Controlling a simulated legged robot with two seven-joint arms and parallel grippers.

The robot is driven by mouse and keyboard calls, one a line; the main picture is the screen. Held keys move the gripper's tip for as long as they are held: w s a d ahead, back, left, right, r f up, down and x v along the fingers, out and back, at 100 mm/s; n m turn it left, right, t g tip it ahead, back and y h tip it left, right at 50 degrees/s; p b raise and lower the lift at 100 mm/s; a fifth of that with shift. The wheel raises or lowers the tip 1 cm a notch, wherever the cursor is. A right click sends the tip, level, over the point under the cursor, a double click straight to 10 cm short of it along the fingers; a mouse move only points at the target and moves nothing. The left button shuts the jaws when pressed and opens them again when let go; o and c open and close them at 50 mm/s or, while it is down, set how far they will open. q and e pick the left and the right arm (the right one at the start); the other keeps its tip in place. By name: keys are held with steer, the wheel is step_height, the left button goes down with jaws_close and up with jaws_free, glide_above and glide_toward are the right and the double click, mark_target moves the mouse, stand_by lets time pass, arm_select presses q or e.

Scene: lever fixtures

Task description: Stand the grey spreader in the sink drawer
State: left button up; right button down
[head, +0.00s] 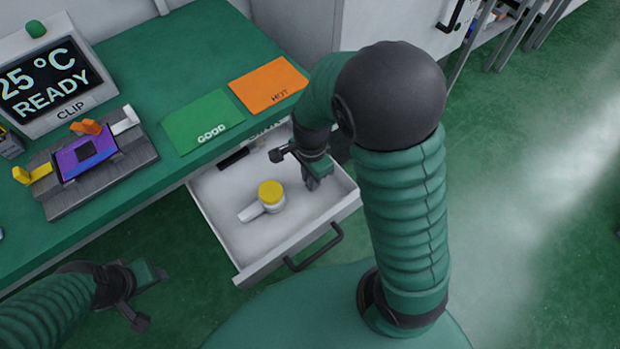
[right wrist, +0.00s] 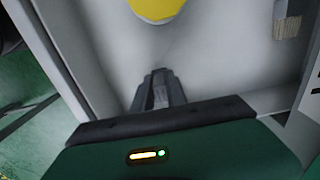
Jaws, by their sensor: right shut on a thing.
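The sink drawer (head: 225,240) is pulled out below the green bench, white inside. My right gripper (head: 314,182) points down into its right part. In the right wrist view its fingers (right wrist: 160,80) are close together over the pale drawer floor. A narrow lighter grey strip between them looks like the grey spreader (right wrist: 160,97). The fingers hide most of it, and its tilt and whether it touches the floor cannot be told. My left gripper (head: 143,296) is low at the left, outside the drawer, its jaw gap unclear.
A white item with a yellow top (head: 270,193) sits mid-drawer; a dark item (head: 234,158) is at the back. The drawer handle (head: 315,250) sticks out in front. Green (head: 202,122) and orange (head: 268,84) cards and a clip fixture (head: 90,165) occupy the bench (head: 170,75).

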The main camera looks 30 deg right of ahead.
steer(key=shift+f, duration=0.1)
steer(key=c, duration=1.3)
jaws_free()
steer(key=shift+a, duration=0.1)
steer(key=shift+c, duration=0.2)
step_height(320, 180, up, 12)
steer(key=p, duration=0.5)
steer(key=s+a+f+n+t, duration=0.2)
steer(key=s+a+n, duration=0.1)
steer(key=n, duration=1.4)
steer(key=shift+s+a+f+t, duration=0.15)
steer(key=shift+s+a+t, duration=0.2)
steer(key=shift+s, duration=0.3)
